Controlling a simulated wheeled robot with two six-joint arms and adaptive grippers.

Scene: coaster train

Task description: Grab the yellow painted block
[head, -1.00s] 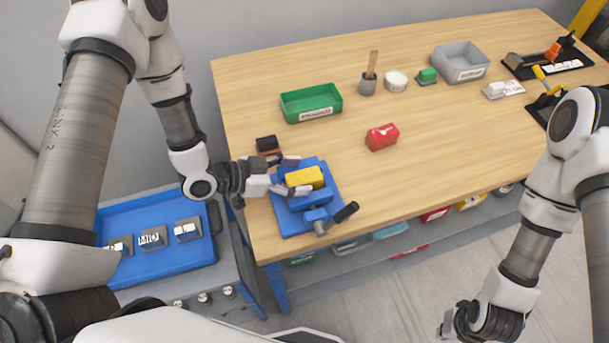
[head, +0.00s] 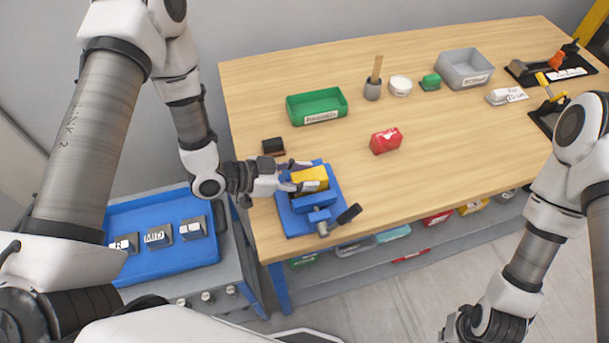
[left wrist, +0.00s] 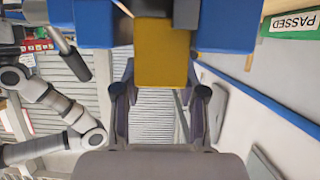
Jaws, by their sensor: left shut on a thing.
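The yellow painted block (head: 311,178) sits in the blue vise (head: 290,222) near the table's left front corner. It also shows at the top middle of the left wrist view (left wrist: 164,55), between the fingers. My left gripper (head: 304,177) reaches in from the left and is shut on the yellow block, one finger on its far side and one on its near side. Whether the vise jaws press on the block I cannot tell. My right gripper (head: 462,325) hangs low at the bottom right, away from the table; its fingers do not show clearly.
A red block (head: 385,140) lies right of the vise, and a green tray (head: 317,106) stands behind. A dark stamp-like object (head: 273,146) is close to my left gripper. A grey bin (head: 464,68) stands at the back. A blue tray (head: 150,268) holds labelled blocks at lower left.

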